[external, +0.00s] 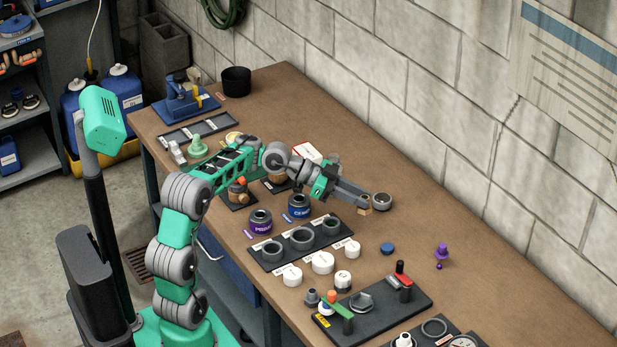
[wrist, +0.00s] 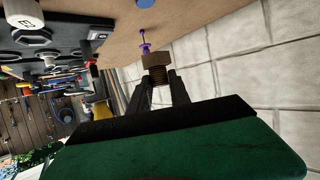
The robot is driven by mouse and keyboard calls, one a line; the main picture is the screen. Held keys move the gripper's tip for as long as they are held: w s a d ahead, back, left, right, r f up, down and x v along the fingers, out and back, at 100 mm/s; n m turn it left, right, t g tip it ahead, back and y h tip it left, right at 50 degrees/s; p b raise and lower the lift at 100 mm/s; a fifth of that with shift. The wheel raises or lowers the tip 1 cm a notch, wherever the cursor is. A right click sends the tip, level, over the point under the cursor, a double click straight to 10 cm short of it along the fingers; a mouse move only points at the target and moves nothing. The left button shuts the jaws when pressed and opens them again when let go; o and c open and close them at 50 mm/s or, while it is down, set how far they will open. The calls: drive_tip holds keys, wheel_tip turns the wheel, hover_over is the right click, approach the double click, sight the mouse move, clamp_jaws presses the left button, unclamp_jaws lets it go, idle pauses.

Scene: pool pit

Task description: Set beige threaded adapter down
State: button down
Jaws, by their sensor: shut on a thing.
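The beige threaded adapter (wrist: 157,62) sits between the two fingertips of my gripper (wrist: 160,85) in the wrist view. Its blocky beige head sticks out past the tips and its ribbed thread shows between the fingers. In the external view my gripper (external: 358,200) reaches out over the right part of the bench, shut on the adapter (external: 364,211), of which only a small beige part shows at the tip. I cannot tell whether the adapter touches the bench top.
A blue cap (external: 387,249) and a purple part (external: 442,251) lie nearer the front. A dark holder with round sockets (external: 267,254) and several white caps are at left. The bench (external: 480,285) is bare near the wall.

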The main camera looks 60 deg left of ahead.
drive_tip(key=w+f, duration=0.3)
drive_tip(key=w, duration=0.2)
drive_tip(key=w+f+p, duration=0.1)
drive_tip(key=w+f, duration=0.3)
drive_tip(key=w, duration=0.1)
drive_tip(key=w+f, duration=0.3)
drive_tip(key=w, duration=0.2)
drive_tip(key=shift+f+p, duration=0.15)
drive_tip(key=shift+p, duration=0.15)
wheel_tip(320, 180, down, 3)
drive_tip(key=shift+a+r, duration=0.1)
drive_tip(key=shift+f, duration=0.3)
drive_tip(key=c, duration=1.2)
unclamp_jaws()
drive_tip(key=shift+r, duration=0.15)
